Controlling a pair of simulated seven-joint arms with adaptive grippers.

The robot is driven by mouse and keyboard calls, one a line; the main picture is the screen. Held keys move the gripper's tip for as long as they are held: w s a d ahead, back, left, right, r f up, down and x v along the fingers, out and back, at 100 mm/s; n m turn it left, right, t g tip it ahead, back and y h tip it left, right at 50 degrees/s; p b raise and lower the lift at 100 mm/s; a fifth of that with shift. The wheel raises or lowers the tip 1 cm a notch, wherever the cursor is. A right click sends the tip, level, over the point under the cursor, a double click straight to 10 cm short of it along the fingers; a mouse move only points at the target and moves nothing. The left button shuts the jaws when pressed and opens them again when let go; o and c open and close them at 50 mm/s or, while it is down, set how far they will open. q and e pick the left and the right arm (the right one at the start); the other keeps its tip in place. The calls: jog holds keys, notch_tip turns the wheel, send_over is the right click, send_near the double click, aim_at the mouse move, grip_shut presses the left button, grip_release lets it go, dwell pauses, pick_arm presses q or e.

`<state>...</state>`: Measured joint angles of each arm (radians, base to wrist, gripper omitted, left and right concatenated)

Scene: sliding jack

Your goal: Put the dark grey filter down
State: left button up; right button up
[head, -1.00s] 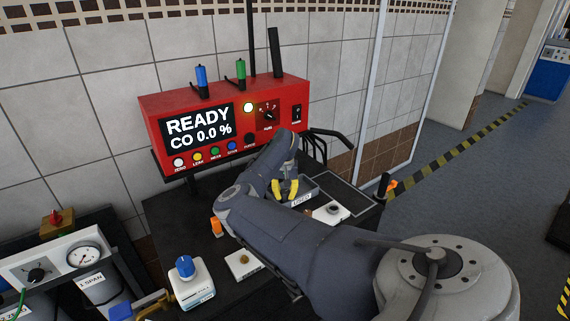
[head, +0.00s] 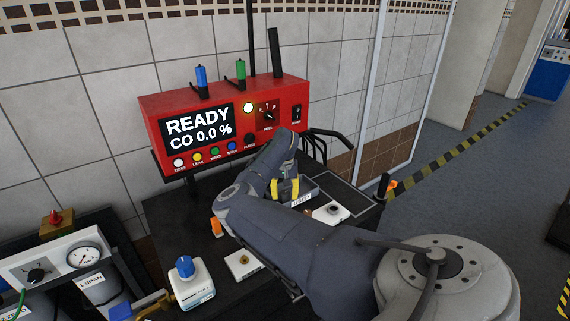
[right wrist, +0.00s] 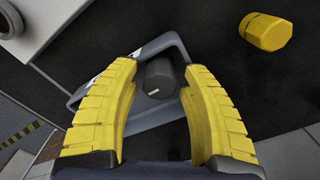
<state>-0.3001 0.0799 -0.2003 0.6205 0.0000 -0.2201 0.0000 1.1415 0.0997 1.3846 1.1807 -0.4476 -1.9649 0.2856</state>
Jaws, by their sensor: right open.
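The dark grey filter (right wrist: 160,76) is a short faceted cylinder with a small white mark. In the right wrist view it is in the grey tray (right wrist: 155,118), whose label reads "USED" in the head view (head: 301,200). My right gripper (right wrist: 158,70) has its yellow fingers spread on either side of the filter, with a visible gap at both sides. In the head view the right gripper (head: 286,190) is at the tray, and the filter is hidden behind it. My left gripper is not in view.
A yellow hexagonal piece (right wrist: 265,31) lies on the dark bench near the tray. A white block (head: 331,212) stands just right of the tray. The red analyser (head: 222,122) reading "READY CO 0.0 %" stands behind. A blue-knobbed white unit (head: 191,282) is at the front left.

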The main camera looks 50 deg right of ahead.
aim_at(285, 192)
notch_tip(285, 192, up, 12)
jog(key=shift+f, duration=0.15)
dwell(0.3)
dwell(0.4)
